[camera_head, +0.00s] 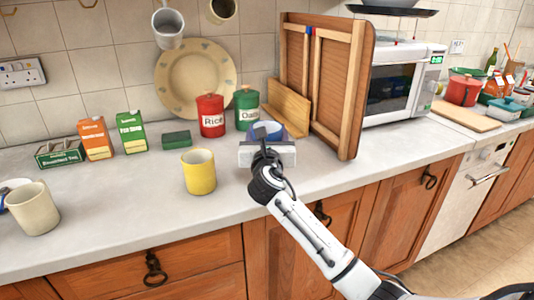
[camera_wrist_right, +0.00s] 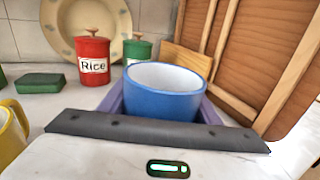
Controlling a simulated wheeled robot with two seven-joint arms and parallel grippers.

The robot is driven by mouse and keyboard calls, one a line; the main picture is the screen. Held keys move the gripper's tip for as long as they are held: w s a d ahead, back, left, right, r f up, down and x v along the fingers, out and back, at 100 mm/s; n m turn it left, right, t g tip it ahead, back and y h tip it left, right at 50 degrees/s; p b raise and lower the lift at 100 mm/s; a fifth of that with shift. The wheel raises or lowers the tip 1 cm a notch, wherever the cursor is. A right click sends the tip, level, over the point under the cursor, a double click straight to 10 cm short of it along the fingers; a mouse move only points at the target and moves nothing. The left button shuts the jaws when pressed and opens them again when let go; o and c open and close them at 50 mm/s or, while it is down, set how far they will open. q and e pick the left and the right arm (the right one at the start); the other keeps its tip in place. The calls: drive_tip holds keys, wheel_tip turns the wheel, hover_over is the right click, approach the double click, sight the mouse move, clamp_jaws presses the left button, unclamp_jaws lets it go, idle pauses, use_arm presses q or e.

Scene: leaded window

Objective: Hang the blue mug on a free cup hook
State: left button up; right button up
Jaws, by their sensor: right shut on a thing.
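The blue mug (camera_head: 267,128) is mostly hidden behind my right gripper (camera_head: 268,140) in the head view. In the right wrist view the mug (camera_wrist_right: 168,100) stands upright, its white inside and blue wall showing between the jaws. My right gripper is shut on it. I cannot tell whether its base touches the counter. Its handle is hidden. A brass cup hook (camera_head: 88,3) on the tiled wall at the top left is empty, and another bare hook (camera_head: 8,10) is at the far left. A grey-white mug (camera_head: 168,26) and a cream mug (camera_head: 222,9) hang further right. My left gripper is out of view.
A yellow mug (camera_head: 199,173) stands left of my right gripper. Rice (camera_head: 211,115) and green (camera_head: 247,107) canisters, a plate (camera_head: 195,75) and a tall wooden panel (camera_head: 325,85) stand behind. Cartons (camera_head: 96,138) and a cream mug (camera_head: 33,210) are left. The front counter between is clear.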

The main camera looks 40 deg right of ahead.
drive_tip(key=shift+f+b, duration=0.55)
drive_tip(key=shift+f, duration=1.9)
drive_tip(key=o, duration=1.3)
drive_tip(key=shift+f, duration=0.1)
drive_tip(key=v, duration=1.1)
drive_tip(key=shift+s+a+p, duration=0.2)
drive_tip(key=shift+s+p, duration=0.1)
drive_tip(key=shift+s, duration=0.05)
drive_tip(key=shift+s+a, duration=0.1)
